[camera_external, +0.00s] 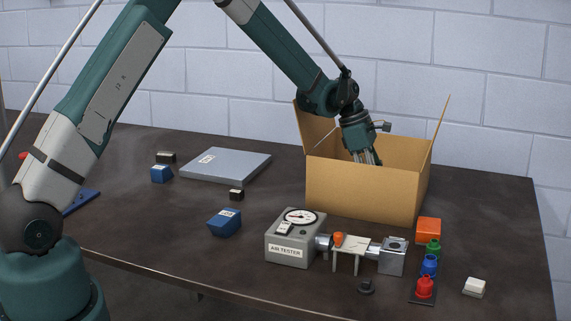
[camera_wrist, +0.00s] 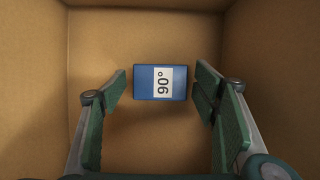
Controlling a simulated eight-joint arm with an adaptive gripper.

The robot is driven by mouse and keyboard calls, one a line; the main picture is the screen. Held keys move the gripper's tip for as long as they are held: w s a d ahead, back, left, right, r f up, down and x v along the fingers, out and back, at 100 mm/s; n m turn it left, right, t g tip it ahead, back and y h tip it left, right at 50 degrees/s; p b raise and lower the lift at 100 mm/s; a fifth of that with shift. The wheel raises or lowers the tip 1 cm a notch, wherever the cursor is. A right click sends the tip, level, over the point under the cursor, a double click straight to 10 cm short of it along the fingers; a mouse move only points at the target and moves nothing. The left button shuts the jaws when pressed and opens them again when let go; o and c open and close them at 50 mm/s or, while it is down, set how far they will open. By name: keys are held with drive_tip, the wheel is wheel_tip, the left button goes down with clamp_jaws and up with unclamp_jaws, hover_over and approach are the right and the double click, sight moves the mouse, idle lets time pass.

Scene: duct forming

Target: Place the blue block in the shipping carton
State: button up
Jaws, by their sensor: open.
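The open shipping carton (camera_external: 361,191) stands at the back right of the table with its flaps up. In the wrist view its brown inner walls (camera_wrist: 38,75) surround the picture. A blue block (camera_wrist: 144,83) with a white "90°" label lies on the carton floor in the wrist view. My gripper (camera_external: 366,160) reaches down into the carton. In the wrist view my gripper (camera_wrist: 160,92) is open, with one finger on each side of the block and a gap to both. The carton's front wall hides this block and the fingertips in the external view.
Two other blue blocks (camera_external: 225,222) (camera_external: 161,173) lie on the table to the left, near a grey flat plate (camera_external: 226,165). An air tester (camera_external: 293,240) stands in front of the carton. Red, blue and green fittings (camera_external: 425,288) and an orange block (camera_external: 428,230) are at the right.

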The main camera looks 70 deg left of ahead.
drive_tip(key=v, duration=0.6)
drive_tip(key=shift+r, duration=0.2)
idle(0.6)
